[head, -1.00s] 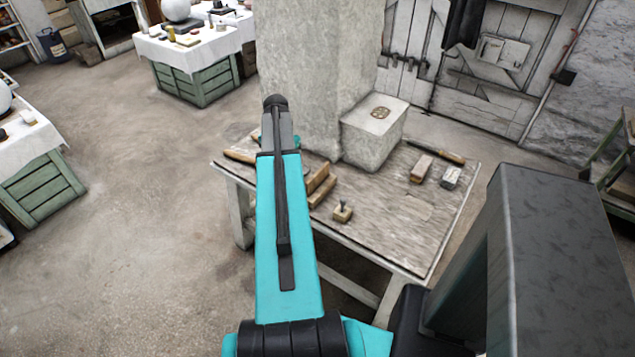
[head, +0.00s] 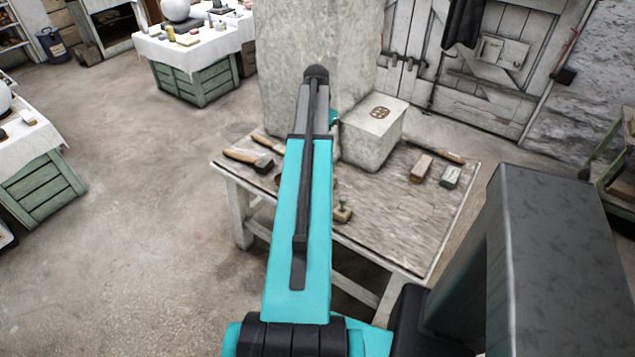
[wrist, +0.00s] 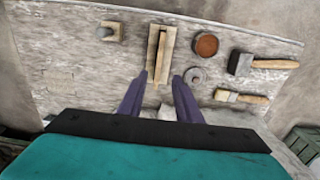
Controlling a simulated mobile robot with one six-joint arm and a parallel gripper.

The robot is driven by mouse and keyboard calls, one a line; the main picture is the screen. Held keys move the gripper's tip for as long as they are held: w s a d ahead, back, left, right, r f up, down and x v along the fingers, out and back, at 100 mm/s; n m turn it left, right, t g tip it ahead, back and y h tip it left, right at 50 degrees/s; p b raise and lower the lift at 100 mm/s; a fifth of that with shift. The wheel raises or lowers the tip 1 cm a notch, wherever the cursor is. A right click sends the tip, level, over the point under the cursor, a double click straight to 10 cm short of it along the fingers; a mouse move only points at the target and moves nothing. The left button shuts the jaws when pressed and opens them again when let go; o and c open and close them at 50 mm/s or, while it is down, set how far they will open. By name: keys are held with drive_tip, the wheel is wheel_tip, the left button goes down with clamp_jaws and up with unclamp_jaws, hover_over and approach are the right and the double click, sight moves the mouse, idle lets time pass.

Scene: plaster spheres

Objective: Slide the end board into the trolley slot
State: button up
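My gripper (wrist: 160,80) shows in the wrist view as two purple fingers, apart and with nothing seen held between them. It is over the worktable (wrist: 75,75), pointing toward a flat tool with a wooden handle (wrist: 161,52). In the head view my own teal arm hides the fingers. I cannot make out an end board or a trolley slot in either view. A green framed stand (head: 610,165) is cut off at the right edge of the head view; I cannot tell if it is the trolley.
The table holds a knobbed block (wrist: 108,32), a round tin (wrist: 206,45), a metal disc (wrist: 195,75), a mallet (wrist: 262,63) and a brush (wrist: 240,97). A stone block (head: 372,135) and a pillar (head: 300,50) stand at its back.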

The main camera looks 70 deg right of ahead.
drive_tip(key=shift+f+p, duration=0.55)
drive_tip(key=shift+f, duration=3.45)
drive_tip(key=shift+s+f+p, duration=0.15)
drive_tip(key=shift+f+p, duration=0.75)
drive_tip(key=shift+f, duration=1.7)
clamp_jaws()
